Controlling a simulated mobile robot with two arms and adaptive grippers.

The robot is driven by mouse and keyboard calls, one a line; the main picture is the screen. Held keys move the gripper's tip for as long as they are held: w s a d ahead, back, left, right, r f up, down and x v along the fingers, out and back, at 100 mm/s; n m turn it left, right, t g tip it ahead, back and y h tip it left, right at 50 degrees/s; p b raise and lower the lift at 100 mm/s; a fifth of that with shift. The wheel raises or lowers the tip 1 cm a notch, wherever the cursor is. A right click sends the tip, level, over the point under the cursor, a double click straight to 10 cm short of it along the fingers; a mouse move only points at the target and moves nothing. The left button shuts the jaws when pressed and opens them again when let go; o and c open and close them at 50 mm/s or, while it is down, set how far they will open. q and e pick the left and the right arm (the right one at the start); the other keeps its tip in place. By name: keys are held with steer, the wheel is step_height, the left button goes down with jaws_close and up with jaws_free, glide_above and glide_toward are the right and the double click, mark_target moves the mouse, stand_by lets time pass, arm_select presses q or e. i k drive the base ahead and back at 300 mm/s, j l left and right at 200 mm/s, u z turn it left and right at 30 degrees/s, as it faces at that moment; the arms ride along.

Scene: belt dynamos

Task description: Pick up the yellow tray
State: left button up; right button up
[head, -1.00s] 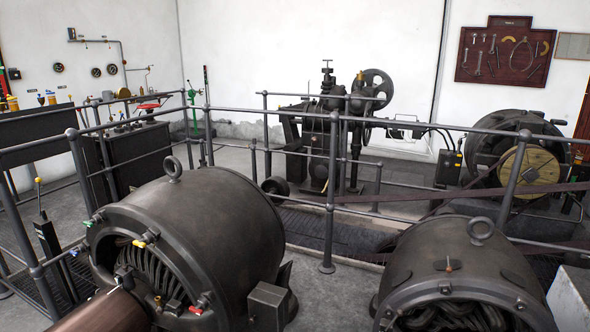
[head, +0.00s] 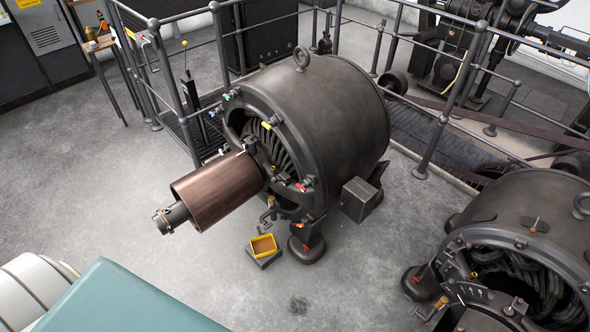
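The yellow tray (head: 263,237) is a small open box with a brown inside. It sits on a low grey block (head: 263,258) on the floor, just below the near end of the left dynamo. Neither of my grippers shows in the head view. No gripper is seen near the tray.
The dark left dynamo (head: 330,115) has a copper-coloured cylinder (head: 217,190) jutting out over the floor, left of the tray. A second dynamo (head: 530,235) stands at right. Grey railings (head: 440,120) run behind. A teal-topped object (head: 125,300) fills the lower left.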

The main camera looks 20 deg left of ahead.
mark_target(262, 245)
steer(key=u, duration=1.1)
